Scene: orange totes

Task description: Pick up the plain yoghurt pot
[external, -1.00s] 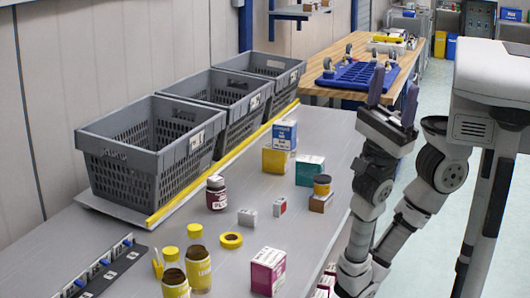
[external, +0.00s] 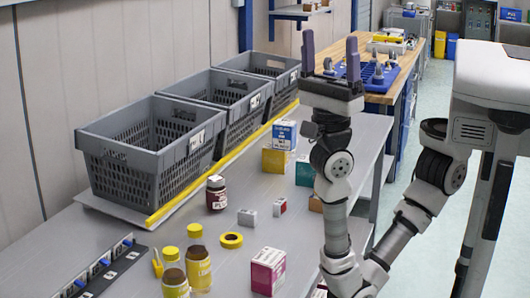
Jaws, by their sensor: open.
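I cannot make out a plain yoghurt pot in the external view; no label there reads as one. Jars are the nearest shapes: a dark red jar with a white lid (external: 216,193) stands by the totes. Yellow-labelled jars (external: 198,268) stand at the near end of the bench. My gripper (external: 330,40) points up, with its two fingers wide apart and nothing between them. It is raised over the right side of the bench, well away from these jars. My arm hides part of the bench's right side.
Several grey totes (external: 137,184) line the back of the grey bench (external: 190,235), behind a yellow strip. A blue-and-white box (external: 284,134), a yellow box (external: 275,161), a teal box (external: 304,172), a magenta box (external: 268,271) and a yellow tape roll (external: 231,240) stand on it.

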